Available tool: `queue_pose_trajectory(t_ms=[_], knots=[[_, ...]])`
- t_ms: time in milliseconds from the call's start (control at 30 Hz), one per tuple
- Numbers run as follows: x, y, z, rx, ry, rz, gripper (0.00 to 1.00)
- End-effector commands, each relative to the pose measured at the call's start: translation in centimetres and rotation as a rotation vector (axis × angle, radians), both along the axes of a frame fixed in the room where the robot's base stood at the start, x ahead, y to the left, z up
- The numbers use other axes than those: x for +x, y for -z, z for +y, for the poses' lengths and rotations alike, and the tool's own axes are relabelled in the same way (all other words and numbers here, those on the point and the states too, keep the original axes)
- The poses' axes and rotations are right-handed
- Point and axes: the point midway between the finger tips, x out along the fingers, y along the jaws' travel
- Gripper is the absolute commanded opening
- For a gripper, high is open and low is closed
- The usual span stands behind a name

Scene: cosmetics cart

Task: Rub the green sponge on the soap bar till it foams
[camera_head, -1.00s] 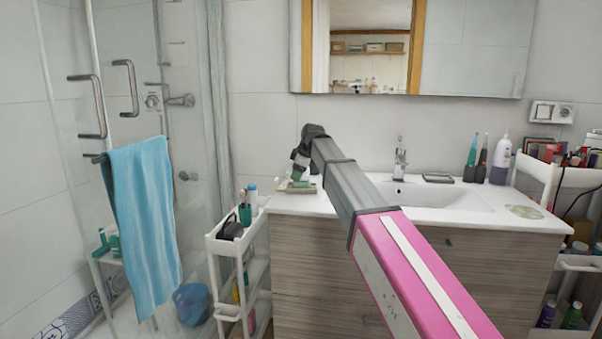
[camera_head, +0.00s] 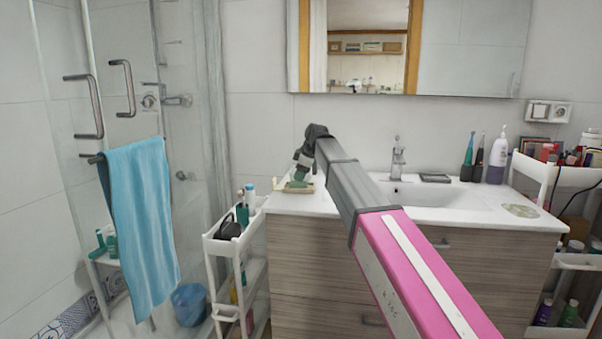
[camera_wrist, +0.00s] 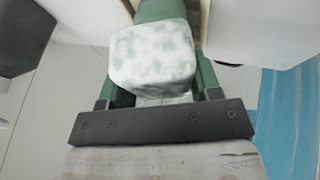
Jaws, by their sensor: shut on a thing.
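My gripper (camera_head: 301,172) is at the left end of the sink counter, tilted down over a small light dish (camera_head: 293,189). It is shut on the green sponge (camera_head: 298,176), which is just above or at the dish. In the wrist view the sponge (camera_wrist: 153,60) sits between the fingers, its near face mottled with white foam and green showing through. I cannot make out the soap bar clearly; the sponge and gripper cover much of the dish. Whether the sponge touches the soap cannot be told.
The counter (camera_head: 330,203) has the basin (camera_head: 425,193) and tap (camera_head: 397,158) to the right. A white cart (camera_head: 215,243) with bottles stands left of the cabinet. A blue towel (camera_head: 142,220) hangs on the shower. Another cart (camera_head: 540,170) with cosmetics is at right.

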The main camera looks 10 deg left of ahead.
Motion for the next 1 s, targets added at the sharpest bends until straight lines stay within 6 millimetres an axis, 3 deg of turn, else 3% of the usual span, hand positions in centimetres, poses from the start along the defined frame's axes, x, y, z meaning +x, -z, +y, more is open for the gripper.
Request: queue_pose_trajectory(t_ms=[500,1000], knots=[[0.0,-0.1,2.3,0.000,-0.001,0.000,0.39],[0.0,0.0,0.2,0.000,0.001,0.000,0.39]])
